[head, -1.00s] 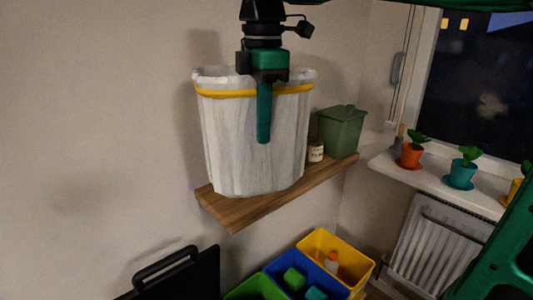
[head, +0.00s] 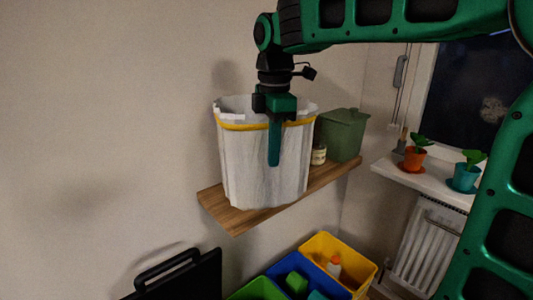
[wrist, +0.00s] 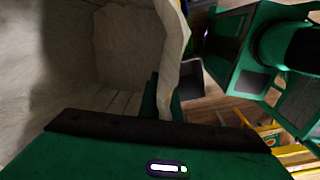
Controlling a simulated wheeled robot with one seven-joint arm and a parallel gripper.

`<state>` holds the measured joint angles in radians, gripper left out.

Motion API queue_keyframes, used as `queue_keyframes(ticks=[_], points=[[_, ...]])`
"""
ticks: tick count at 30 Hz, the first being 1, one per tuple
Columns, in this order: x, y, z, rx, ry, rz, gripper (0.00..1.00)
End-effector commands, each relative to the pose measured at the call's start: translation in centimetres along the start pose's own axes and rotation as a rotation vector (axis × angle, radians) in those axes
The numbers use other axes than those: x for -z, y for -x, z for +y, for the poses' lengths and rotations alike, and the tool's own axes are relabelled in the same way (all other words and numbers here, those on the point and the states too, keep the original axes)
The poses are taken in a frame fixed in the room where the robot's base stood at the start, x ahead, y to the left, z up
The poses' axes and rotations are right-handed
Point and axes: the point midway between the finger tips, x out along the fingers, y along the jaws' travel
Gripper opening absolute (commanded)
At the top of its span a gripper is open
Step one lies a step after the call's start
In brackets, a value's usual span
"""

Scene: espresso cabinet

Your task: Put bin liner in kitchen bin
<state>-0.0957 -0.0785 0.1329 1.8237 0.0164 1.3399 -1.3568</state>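The bin liner (head: 262,170) is a white, open-topped bag with a yellow band near its rim. It hangs upright in the head view, overlapping the wall shelf; I cannot tell whether it touches the shelf. My gripper (head: 274,140) points down at the near rim, with one green finger outside the liner. The wrist view shows the liner's rim (wrist: 172,50) running between the fingers and its pale inside (wrist: 130,45). A black panel with a handle (head: 178,275) stands at the lower left; I cannot tell whether it belongs to the kitchen bin.
The wooden shelf (head: 232,220) holds a green lidded box (head: 342,137) and a small jar (head: 318,155). Coloured crates, one yellow (head: 358,273), stand below. Potted plants (head: 412,155) stand on the sill (head: 420,184) above a radiator (head: 426,240). The wall at left is bare.

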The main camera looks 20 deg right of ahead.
Motion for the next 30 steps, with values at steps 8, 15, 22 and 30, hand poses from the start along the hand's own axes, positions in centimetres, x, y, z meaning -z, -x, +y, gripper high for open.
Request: queue_keyframes(ticks=[8, 15, 22, 30], points=[[0.1, -0.1, 0.0, 0.000, 0.001, 0.000, 0.20], [0.1, -0.1, 0.0, 0.000, 0.002, 0.000, 0.22], [0.1, 1.0, 0.0, -0.001, 0.002, 0.000, 0.22], [0.1, 6.2, 0.1, -0.004, 0.001, 0.000, 0.22]])
